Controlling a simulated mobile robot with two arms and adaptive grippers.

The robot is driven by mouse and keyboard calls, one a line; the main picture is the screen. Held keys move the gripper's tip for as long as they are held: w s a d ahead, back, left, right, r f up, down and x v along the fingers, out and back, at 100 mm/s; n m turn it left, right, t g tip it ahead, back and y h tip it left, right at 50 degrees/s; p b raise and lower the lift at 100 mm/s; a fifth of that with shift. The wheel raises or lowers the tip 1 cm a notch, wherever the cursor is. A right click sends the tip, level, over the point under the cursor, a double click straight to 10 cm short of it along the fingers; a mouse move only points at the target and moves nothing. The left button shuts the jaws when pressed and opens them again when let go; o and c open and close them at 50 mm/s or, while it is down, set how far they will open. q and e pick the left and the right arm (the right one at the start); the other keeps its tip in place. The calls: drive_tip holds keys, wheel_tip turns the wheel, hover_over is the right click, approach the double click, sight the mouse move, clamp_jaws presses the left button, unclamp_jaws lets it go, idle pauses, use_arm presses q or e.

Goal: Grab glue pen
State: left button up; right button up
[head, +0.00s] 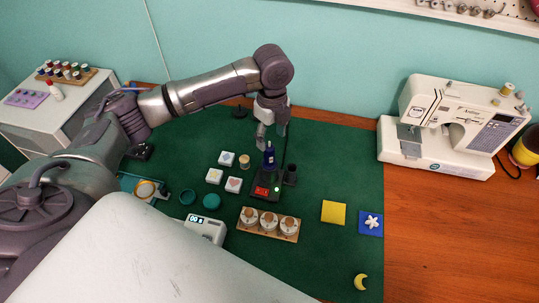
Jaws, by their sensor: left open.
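A dark blue upright item (269,157), which looks like the glue pen, stands at the back of a black base (265,188) with a red lit patch, near the middle of the green mat. My left gripper (271,136) points down just above and behind it, with its fingers apart. It looks empty. At this size I cannot tell whether a finger touches the blue item. My right gripper is out of the picture.
A sewing machine (450,130) stands at right. The green mat (330,165) right of the cup is clear.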

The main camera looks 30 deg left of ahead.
sight(271, 146)
use_arm(q)
wheel_tip(271, 146, down, 3)
drive_tip(key=shift+r, duration=0.1)
drive_tip(key=shift+w+f, duration=0.1)
drive_tip(key=shift+f, duration=0.45)
drive_tip(key=f+p, duration=0.1)
drive_tip(key=f, duration=0.3)
drive_tip(key=shift+s+a+f+p, duration=0.15)
drive_tip(key=shift+s+p, duration=0.05)
drive_tip(key=shift+p, duration=0.15)
drive_tip(key=shift+f, duration=0.35)
drive_tip(key=c, duration=1.2)
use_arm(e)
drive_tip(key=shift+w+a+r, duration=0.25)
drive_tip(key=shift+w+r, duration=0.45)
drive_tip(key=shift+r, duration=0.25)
